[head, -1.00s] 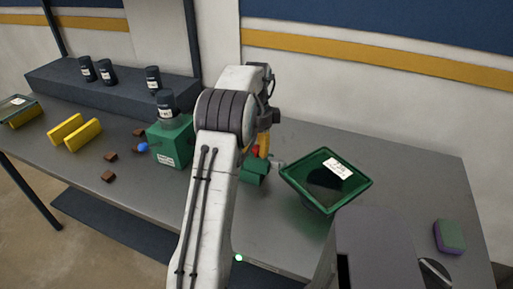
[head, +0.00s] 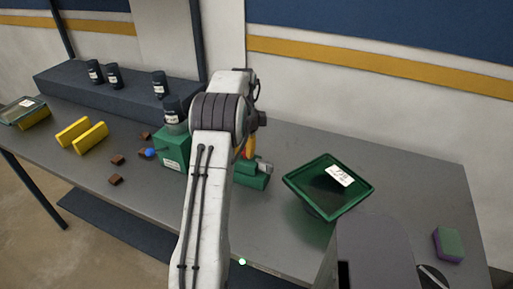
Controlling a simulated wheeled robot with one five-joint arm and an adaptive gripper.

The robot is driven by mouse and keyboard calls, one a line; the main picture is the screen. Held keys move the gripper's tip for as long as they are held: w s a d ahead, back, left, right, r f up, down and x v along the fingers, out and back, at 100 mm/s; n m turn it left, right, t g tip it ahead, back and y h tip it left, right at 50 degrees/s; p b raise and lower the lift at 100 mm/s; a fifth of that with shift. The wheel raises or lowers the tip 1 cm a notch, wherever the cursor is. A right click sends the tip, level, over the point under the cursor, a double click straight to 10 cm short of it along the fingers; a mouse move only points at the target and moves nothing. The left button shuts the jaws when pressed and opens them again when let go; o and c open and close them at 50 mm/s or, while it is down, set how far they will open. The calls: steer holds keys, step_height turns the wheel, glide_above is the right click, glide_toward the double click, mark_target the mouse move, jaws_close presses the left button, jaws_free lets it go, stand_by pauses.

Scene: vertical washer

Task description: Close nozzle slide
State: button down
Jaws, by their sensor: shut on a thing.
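The green machine (head: 174,147) stands on the bench left of my arm, with a dark labelled jar on top. Its green lower part (head: 254,181) shows to the right of my arm, with a small grey nozzle piece (head: 265,168) above it. My gripper (head: 247,149) is at this nozzle slide, mostly hidden behind my white arm. Its orange fingers point down and are shut on the slide. The exact contact and the gap between the slide and the machine are hidden by my arm.
A green tray-shaped hopper (head: 327,188) with a white label stands to the right. A green and purple sponge (head: 448,244) lies far right. Yellow blocks (head: 82,134), brown pieces (head: 116,180) and a blue ball (head: 150,153) lie left. Jars stand on a dark shelf (head: 128,88) behind.

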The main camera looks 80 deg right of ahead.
steer(key=shift+w+f, duration=0.15)
steer(key=shift+w, duration=0.15)
steer(key=c, duration=1.5)
jaws_free()
steer(key=o, duration=0.3)
steer(key=shift+w+d, duration=0.15)
steer(key=shift+w, duration=0.05)
steer(key=shift+o, duration=1.3)
steer(key=shift+s, duration=0.1)
steer(key=shift+r, duration=0.2)
step_height(320, 180, up, 12)
steer(key=shift+f, duration=0.2)
